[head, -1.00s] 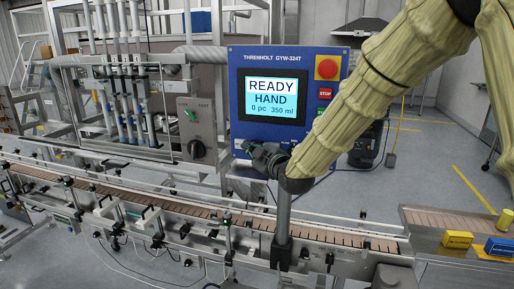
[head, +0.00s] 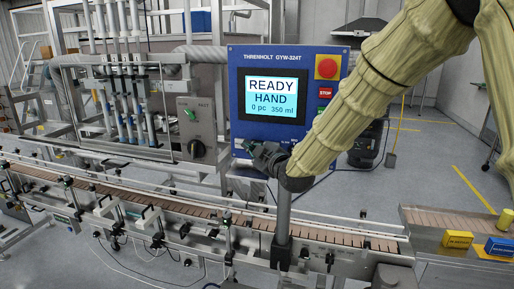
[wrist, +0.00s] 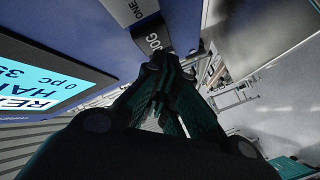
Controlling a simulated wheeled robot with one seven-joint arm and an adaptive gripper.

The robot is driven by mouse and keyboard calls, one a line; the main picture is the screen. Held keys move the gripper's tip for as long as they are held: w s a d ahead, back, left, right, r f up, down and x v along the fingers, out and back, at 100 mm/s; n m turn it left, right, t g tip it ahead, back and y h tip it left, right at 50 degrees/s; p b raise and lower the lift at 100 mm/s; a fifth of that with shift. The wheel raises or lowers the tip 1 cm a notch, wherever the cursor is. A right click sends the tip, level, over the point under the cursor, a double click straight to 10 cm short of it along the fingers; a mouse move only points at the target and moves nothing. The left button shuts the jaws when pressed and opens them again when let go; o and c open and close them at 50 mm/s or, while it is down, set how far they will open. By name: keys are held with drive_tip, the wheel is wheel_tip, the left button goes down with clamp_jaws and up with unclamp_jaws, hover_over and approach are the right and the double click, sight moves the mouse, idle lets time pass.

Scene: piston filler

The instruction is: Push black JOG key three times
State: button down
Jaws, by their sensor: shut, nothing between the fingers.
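The blue control panel (head: 313,58) stands upright in the head view. Its screen (head: 272,83) reads READY, HAND, 0 pc, 350 ml. My gripper (head: 250,147) is shut and empty, at the panel's lower left edge. In the wrist view, the black JOG key (wrist: 153,38) shows just beyond my closed fingertips (wrist: 160,62), with part of its label covered. The tips look very close to the key; I cannot tell whether they touch it. In the head view, my gripper and arm hide the key.
A red mushroom button (head: 326,67) and a red STOP key (head: 325,93) sit on the panel's right side. A key marked ONE (wrist: 140,8) is beside JOG. The conveyor (head: 180,205) runs below.

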drive_tip(key=shift+w+d, duration=0.2)
drive_tip(key=shift+w, duration=0.45)
idle(0.8)
drive_tip(key=shift+s+b, duration=0.1)
drive_tip(key=shift+b, duration=0.2)
drive_tip(key=shift+s+a+b, duration=0.25)
drive_tip(key=shift+s+b, duration=0.1)
drive_tip(key=shift+s, duration=0.35)
drive_tip(key=shift+s, duration=0.1)
drive_tip(key=s, duration=0.1)
drive_tip(key=s+a+b, duration=0.1)
drive_tip(key=s, duration=0.2)
drive_tip(key=shift+s+a+b, duration=0.3)
idle(2.1)
